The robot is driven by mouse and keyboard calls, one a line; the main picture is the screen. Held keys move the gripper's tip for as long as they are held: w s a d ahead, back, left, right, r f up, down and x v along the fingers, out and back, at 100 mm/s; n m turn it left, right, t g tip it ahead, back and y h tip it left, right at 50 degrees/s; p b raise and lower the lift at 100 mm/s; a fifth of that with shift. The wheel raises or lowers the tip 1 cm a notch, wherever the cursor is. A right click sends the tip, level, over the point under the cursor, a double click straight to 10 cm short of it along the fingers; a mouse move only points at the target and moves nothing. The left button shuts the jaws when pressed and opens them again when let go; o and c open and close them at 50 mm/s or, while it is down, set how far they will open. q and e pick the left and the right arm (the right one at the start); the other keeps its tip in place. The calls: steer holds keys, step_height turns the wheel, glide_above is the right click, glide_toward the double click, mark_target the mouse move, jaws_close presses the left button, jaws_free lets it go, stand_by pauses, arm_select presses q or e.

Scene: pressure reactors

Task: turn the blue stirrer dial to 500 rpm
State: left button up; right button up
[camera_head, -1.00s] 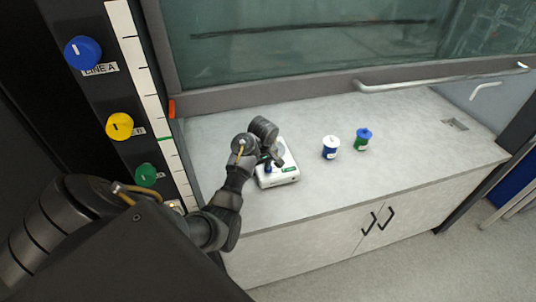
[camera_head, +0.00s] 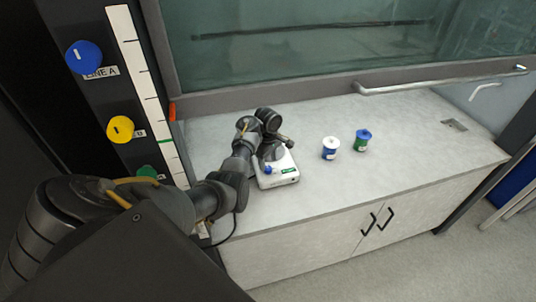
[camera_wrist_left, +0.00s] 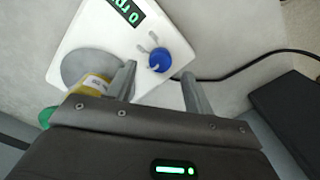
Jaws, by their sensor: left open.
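The white stirrer (camera_head: 277,182) stands on the bench, with its blue dial (camera_head: 268,170) on its front left and a green-lit display. In the left wrist view the blue dial (camera_wrist_left: 160,60) has a small white mark, and the display (camera_wrist_left: 127,10) reads 0 rpm, partly cut off. My left gripper (camera_head: 274,154) is over the stirrer, just behind the dial in the head view. In the wrist view its open fingers (camera_wrist_left: 159,71) appear on either side of the dial; their height above it is unclear. My right gripper is out of view.
A yellow-labelled item (camera_wrist_left: 97,84) overlaps the round grey plate. A white-capped jar (camera_head: 330,148) and a blue-capped green jar (camera_head: 361,140) stand to the right. A panel with a blue knob (camera_head: 84,56) and yellow knob (camera_head: 120,128) rises at left.

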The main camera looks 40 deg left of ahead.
mark_target(268, 168)
arm_select(q)
steer(key=shift+f, duration=1.85)
steer(key=c, duration=1)
